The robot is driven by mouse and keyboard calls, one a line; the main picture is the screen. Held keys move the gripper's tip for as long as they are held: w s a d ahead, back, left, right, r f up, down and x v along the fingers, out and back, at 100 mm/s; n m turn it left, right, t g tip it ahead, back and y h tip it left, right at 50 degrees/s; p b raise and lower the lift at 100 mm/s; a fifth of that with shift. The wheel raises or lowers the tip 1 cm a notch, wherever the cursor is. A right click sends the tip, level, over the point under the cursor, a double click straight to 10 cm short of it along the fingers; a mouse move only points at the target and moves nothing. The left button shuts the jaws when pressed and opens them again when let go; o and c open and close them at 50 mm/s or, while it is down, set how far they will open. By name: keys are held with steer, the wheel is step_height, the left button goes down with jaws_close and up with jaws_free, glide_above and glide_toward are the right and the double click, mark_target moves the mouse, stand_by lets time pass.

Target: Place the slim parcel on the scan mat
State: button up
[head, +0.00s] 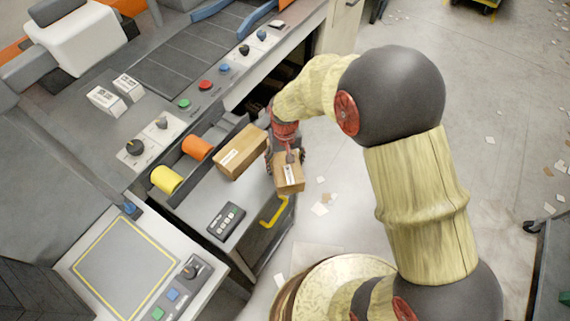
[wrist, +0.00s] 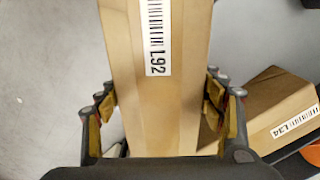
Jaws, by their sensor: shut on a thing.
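The slim parcel (head: 290,176) is a narrow brown carton held in my gripper (head: 286,160), at the right edge of the grey bench in the head view. In the wrist view the slim parcel (wrist: 158,85) fills the middle, with a barcode label reading L92 and a finger of my gripper (wrist: 160,108) on each side. The scan mat (head: 122,266) is a grey square with a yellow outline at the lower left. Nothing lies on it. My gripper is to the right of and beyond the mat.
Yellow (head: 166,179) and orange (head: 197,147) rolls, a dark keypad (head: 226,221) and a joystick panel (head: 188,278) stand near the mat.

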mark_target(286, 174)
step_height(286, 174, up, 3)
steer(key=shift+f+p, duration=0.2)
steer(key=shift+p, duration=0.1)
steer(key=s+r+p, duration=0.1)
steer(key=s+r, duration=0.1)
steer(key=r, duration=0.1)
steer(key=s+r+p, duration=0.1)
steer(key=s+r, duration=0.2)
steer(key=shift+s+a+r, duration=0.1)
steer(key=shift+s+r, duration=0.05)
steer(key=shift+s, duration=0.1)
steer(key=s+r+p, duration=0.1)
steer(key=s+r, duration=0.2)
steer(key=s, duration=0.5)
steer(key=shift+s+a+p, duration=0.15)
steer(key=shift+s+p, duration=0.1)
steer(key=shift+p, duration=0.1)
steer(key=shift+r, duration=0.25)
